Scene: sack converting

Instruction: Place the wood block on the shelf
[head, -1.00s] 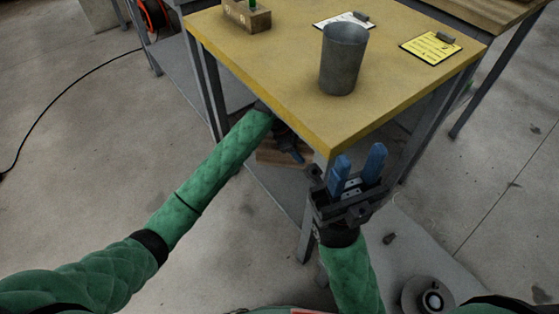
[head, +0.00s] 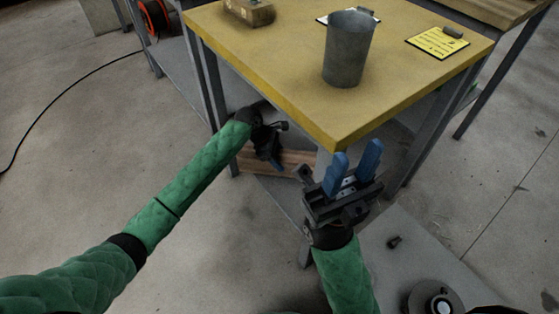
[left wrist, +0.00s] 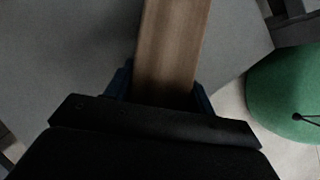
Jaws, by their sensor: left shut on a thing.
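The brown wood block (head: 292,160) is partly hidden behind my left gripper, under the yellow-topped table. In the left wrist view the wood block (left wrist: 172,45) runs lengthwise away from the jaws, between the two blue fingers. My left gripper (head: 275,160) is shut on it. The grey lower shelf (head: 276,192) of the table lies below the block; I cannot tell whether the block touches it. My right gripper (head: 352,168) is open and empty, with its blue fingers pointing up in front of the table's near corner.
The yellow table top (head: 300,70) overhangs my left gripper. A table leg (head: 210,85) is close to my left forearm.

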